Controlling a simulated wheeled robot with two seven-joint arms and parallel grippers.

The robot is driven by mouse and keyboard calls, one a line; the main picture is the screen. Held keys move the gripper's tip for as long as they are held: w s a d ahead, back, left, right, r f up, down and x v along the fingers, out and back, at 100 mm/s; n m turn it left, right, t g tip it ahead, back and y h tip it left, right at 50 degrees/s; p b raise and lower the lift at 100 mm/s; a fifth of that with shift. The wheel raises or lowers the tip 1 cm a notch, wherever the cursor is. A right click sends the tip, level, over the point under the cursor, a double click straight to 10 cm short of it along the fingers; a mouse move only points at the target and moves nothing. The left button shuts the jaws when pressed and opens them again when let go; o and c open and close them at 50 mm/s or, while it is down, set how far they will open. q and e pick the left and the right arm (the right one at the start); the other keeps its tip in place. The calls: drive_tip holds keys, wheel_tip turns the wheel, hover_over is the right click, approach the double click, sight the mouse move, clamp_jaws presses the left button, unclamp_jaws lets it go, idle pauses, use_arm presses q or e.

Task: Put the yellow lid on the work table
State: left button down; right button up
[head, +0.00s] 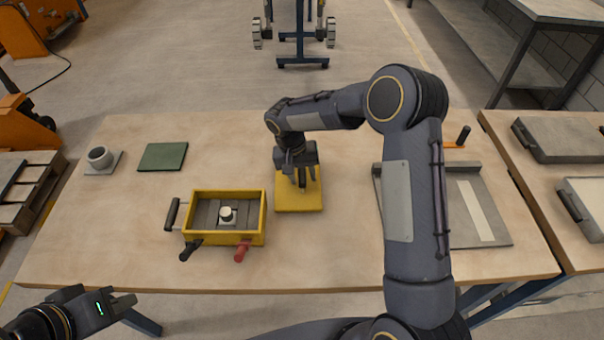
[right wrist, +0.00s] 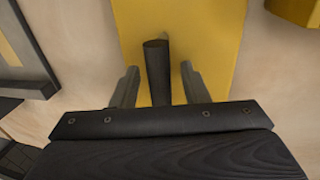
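The yellow lid (head: 299,202) is a flat plate on the wooden work table (head: 340,262), just right of the yellow sandbed box (head: 256,234). A dark upright handle (right wrist: 157,72) stands on the lid (right wrist: 205,35) in the right wrist view. My right gripper (head: 303,178) is over the lid, its fingers (right wrist: 158,84) on either side of the handle with gaps showing, so it is open. My left gripper (head: 124,304) is off the table's front left edge, apart from everything; its finger opening is unclear.
The box holds a small white-topped piece (head: 227,214) and has black and red handles outside. A green mat (head: 163,157) and a grey cup (head: 99,157) are at the left. A grey tray (head: 495,222) lies at the right, partly behind my right arm. The front middle is clear.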

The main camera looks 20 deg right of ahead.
drive_tip(key=shift+r, duration=0.35)
drive_tip(key=shift+w+a+r, duration=0.1)
drive_tip(key=shift+w+r, duration=0.05)
drive_tip(key=shift+r, duration=0.2)
wheel_tip(320, 180, up, 10)
drive_tip(key=a, duration=0.2)
drive_tip(key=s+d+r+t+y, duration=0.1)
drive_tip(key=s+d+r+y, duration=0.1)
drive_tip(key=s+d+r, duration=0.3)
drive_tip(key=s+d+r+n+t+y, duration=0.1)
drive_tip(key=s+r, duration=0.1)
drive_tip(key=s, duration=0.6)
drive_tip(key=s+d+r+t+y, duration=0.1)
drive_tip(key=s+r+t+y, duration=0.1)
drive_tip(key=s, duration=0.7)
drive_tip(key=s+a+f+t+y, duration=0.1)
drive_tip(key=s+f+t, duration=0.1)
drive_tip(key=s, duration=0.6)
drive_tip(key=shift+s+a+f+n+b, duration=0.15)
drive_tip(key=shift+a+f+n+b, duration=0.2)
drive_tip(key=shift+f, duration=0.2)
